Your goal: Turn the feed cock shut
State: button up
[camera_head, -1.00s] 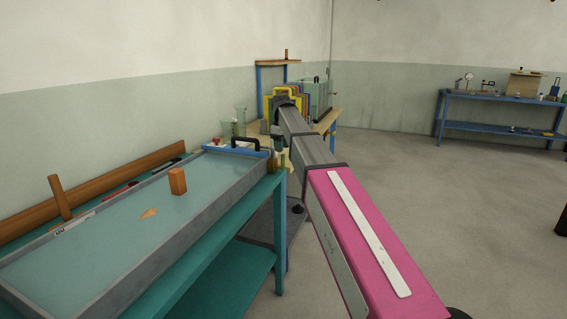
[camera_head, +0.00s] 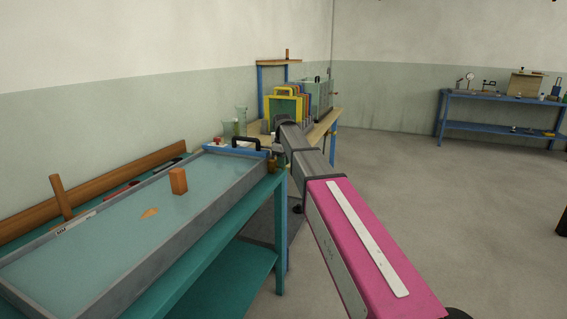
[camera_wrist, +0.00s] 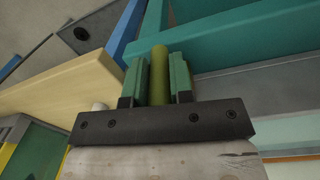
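In the wrist view an olive-yellow bar (camera_wrist: 159,75), which looks like the feed cock's handle, stands between the two green fingers of my gripper (camera_wrist: 158,82). The fingers lie close along both sides of the bar, with little or no gap visible. The cock's body is hidden in that view. In the head view my arm reaches to the near bench's far right corner. There my wrist largely hides the gripper and the cock, so the handle's angle cannot be told from that view.
A shallow water tray (camera_head: 100,285) with an orange block (camera_head: 178,181) sits on the teal bench (camera_head: 215,262) at left. Yellow frames (camera_head: 284,108) stand on a wooden table behind.

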jog(key=shift+s, duration=0.15)
grip_shut()
jog(key=shift+s+a+f+t+h, duration=0.1)
jog(key=shift+s+t+h, duration=0.1)
jog(key=shift+t, duration=0.35)
jog(key=shift+s+t+h, duration=0.15)
jog(key=shift+t+h, duration=0.05)
jog(key=shift+t, duration=0.35)
jog(key=shift+s+a+f+t+h, duration=0.1)
jog(key=shift+s+f+t+h, duration=0.15)
jog(key=shift+t+h, duration=0.85)
jog(key=shift+s+a+f+t+h, duration=0.2)
jog(key=shift+f+t, duration=0.1)
jog(key=shift+t, duration=1.65)
jog(key=shift+s+a+f+t+h, duration=0.1)
jog(key=shift+s+f+t+h, duration=0.35)
jog(key=shift+t, duration=1.1)
jog(key=shift+w+r+h, duration=0.15)
jog(key=shift+w+h, duration=0.1)
jog(key=o, duration=0.8)
grip_release()
jog(key=shift+o, duration=0.2)
